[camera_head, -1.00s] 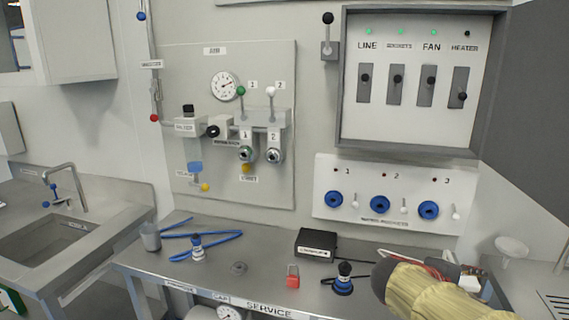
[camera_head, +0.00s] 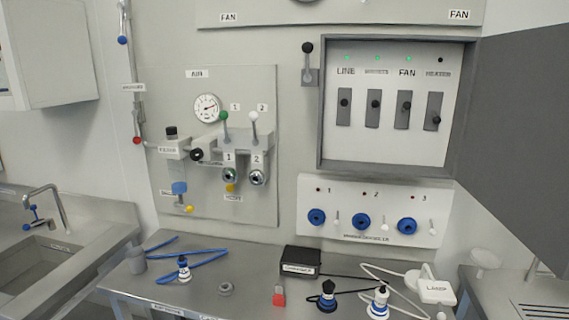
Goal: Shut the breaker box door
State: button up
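The breaker box (camera_head: 326,110) is a dark grey frame on the wall at the upper right. Its dark grey door (camera_head: 520,150) stands wide open, swung out to the right and running past the picture's right edge. Inside the box are switches labelled LINE, FAN and others on a white panel (camera_head: 390,140). Three green lights are lit above them, and the light above the rightmost switch is dark. My gripper is not in view.
A black-knobbed lever (camera_head: 308,62) sits just left of the box. A panel with blue sockets (camera_head: 343,228) is below it. The steel bench (camera_head: 240,300) holds a black box (camera_head: 300,262), a red padlock (camera_head: 279,296), plugs and a white lamp (camera_head: 435,289).

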aim_at(514, 159)
jog(key=l+u, duration=0.15)
jog(key=l, duration=0.6)
jog(key=l+u, duration=0.15)
jog(key=l, duration=0.65)
jog(key=k+l+u, duration=0.15)
jog(key=l, duration=0.6)
